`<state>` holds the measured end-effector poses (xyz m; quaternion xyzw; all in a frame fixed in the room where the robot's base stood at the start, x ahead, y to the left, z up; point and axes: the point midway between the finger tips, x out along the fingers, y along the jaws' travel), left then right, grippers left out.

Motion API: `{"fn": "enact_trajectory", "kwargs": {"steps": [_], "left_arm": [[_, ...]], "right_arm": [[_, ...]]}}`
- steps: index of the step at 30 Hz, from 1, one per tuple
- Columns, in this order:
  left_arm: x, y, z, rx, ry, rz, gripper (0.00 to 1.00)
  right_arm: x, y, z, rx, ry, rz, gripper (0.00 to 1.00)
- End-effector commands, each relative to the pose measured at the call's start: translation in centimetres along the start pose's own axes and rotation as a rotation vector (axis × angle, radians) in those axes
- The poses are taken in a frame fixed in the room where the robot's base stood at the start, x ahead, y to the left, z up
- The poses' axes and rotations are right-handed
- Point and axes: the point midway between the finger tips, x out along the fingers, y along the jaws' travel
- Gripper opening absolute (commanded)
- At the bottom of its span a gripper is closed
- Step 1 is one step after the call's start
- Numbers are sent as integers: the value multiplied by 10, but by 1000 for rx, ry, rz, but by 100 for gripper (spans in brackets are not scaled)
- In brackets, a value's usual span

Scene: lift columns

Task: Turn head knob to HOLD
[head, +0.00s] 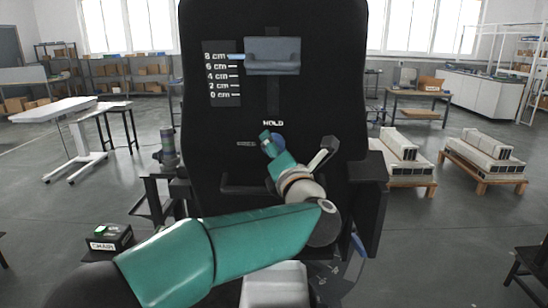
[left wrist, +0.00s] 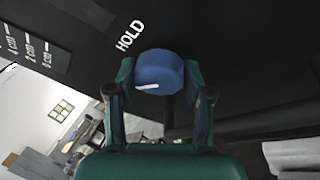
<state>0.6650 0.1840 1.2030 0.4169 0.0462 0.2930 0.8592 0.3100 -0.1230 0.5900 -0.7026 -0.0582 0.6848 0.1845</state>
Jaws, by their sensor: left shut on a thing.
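The blue head knob (left wrist: 158,70) sits on the black panel (left wrist: 230,40), below the white HOLD label (left wrist: 130,36). A short white mark shows on the lower left of the knob's face, pointing away from HOLD in the left wrist view. My left gripper (left wrist: 158,88) is shut on the knob, one finger on each side. In the head view, the knob (head: 279,139) is partly hidden by my teal left gripper (head: 273,141), just under the HOLD label (head: 273,123). A small label left of the knob is unreadable there. My right gripper is not in view.
A grey headrest pad (head: 272,56) stands high on the black backrest, beside a centimetre scale (head: 222,74) with a blue pointer near 8 cm. A box marked CHAIR (head: 108,238) stands at lower left. Pallets with white units (head: 484,160) stand far right; floor between is clear.

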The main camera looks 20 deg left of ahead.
Motion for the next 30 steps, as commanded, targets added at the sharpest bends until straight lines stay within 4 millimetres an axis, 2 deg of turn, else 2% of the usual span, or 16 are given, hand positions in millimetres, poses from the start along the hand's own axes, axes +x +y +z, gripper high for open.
{"fn": "enact_trajectory", "kwargs": {"steps": [3,30], "left_arm": [[-1,-6,-2,108,-13,32,16],[0,-11,-5,890,-79,280,16]], "right_arm": [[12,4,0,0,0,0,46],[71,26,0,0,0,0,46]]}}
